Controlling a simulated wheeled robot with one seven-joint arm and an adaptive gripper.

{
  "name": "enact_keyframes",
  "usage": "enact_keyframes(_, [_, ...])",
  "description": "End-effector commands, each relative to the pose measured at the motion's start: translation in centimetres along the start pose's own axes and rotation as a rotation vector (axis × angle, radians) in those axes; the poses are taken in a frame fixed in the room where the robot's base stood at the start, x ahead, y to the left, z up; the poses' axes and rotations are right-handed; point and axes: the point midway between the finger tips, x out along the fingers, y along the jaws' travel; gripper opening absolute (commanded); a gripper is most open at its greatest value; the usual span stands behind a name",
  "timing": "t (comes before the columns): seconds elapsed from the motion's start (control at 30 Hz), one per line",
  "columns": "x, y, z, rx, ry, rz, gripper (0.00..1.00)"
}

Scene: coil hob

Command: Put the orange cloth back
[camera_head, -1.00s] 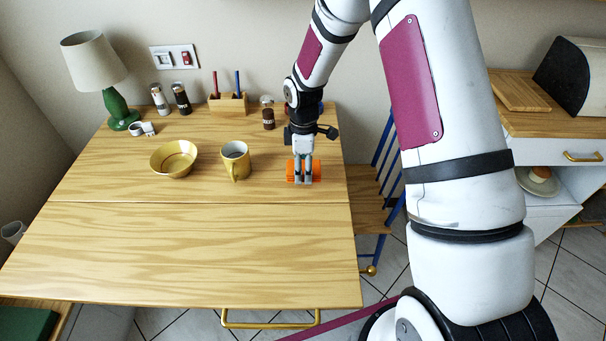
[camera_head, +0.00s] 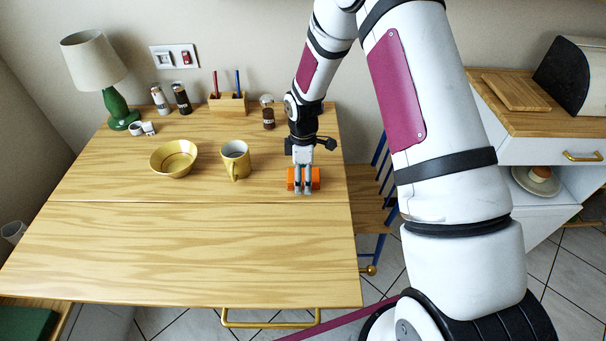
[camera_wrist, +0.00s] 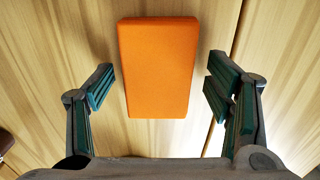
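The orange cloth (camera_head: 316,178) looks like a folded block and lies on the right part of the wooden table. In the wrist view the orange cloth (camera_wrist: 158,66) sits between and ahead of the two fingers, with wood showing on both sides of it. My gripper (camera_head: 303,190) is low over the cloth in the head view and covers part of it. In the wrist view my gripper (camera_wrist: 161,92) is open, its fingers apart from the cloth.
A gold mug (camera_head: 236,162) and a gold bowl (camera_head: 174,160) stand left of my gripper. A small jar (camera_head: 268,112) and a wooden pen holder (camera_head: 228,103) stand behind. A chair (camera_head: 368,200) is at the table's right edge. The front of the table (camera_head: 180,250) is clear.

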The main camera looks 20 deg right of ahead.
Motion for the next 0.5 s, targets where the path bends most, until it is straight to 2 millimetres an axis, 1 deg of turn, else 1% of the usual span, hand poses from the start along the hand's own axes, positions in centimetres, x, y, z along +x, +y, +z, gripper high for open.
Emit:
enact_keyframes(0.17, [-0.1,0.0,0.0,0.0,0.0,0.0,0.73])
enact_keyframes(0.27, [-0.8,0.1,0.0,0.0,0.001,0.003,0.73])
enact_keyframes(0.37, [-2.1,0.1,0.0,0.0,0.001,0.003,0.73])
enact_keyframes(0.5, [-4.9,0.1,0.0,0.001,0.002,0.005,0.73])
